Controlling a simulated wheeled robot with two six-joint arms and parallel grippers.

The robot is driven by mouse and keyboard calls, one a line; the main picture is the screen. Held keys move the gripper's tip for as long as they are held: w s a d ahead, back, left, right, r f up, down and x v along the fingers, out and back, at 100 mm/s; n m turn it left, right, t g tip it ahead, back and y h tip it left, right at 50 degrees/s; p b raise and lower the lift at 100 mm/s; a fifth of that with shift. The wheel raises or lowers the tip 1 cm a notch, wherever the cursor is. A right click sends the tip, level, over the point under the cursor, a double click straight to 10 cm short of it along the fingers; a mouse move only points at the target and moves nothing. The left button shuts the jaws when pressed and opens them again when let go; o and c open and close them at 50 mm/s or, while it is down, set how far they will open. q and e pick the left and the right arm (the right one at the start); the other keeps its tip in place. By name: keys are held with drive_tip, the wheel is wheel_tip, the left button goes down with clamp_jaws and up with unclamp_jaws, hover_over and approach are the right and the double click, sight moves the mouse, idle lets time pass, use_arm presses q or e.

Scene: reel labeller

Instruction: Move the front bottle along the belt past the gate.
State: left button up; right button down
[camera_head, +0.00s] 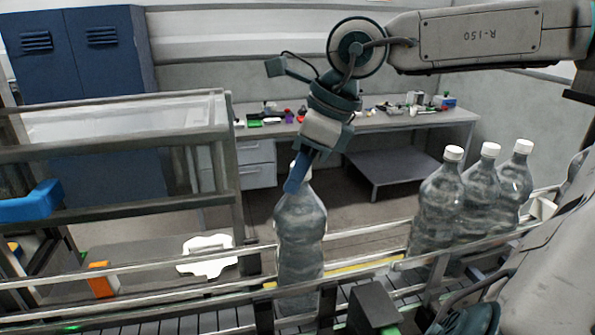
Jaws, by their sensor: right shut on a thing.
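A clear bottle (300,228) stands upright on the belt (215,321) between the metal guide rails, apart from the other bottles. My right gripper (298,176) reaches down from above and is shut on this bottle at its neck. Its blue finger hides most of the cap. Three more clear bottles with white caps stand close together to the right, the nearest being this bottle (436,203). I cannot tell which part is the gate. My left gripper is not in view.
Metal rails (150,265) run along both sides of the belt. A dark block (371,308) stands at the near rail, right of the held bottle. A blue part (30,203) and an orange part (102,280) are at left. A bench (420,121) with small items stands behind.

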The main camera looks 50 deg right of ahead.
drive_tip(key=shift+w+r, duration=0.1)
drive_tip(key=shift+d, duration=0.35)
drive_tip(key=shift+a+f+b, duration=0.2)
drive_tip(key=shift+f+b, duration=0.2)
drive_tip(key=shift+f, duration=0.05)
drive_tip(key=c, duration=1)
unclamp_jaws()
drive_tip(key=shift+s, duration=0.2)
drive_tip(key=shift+c, duration=0.2)
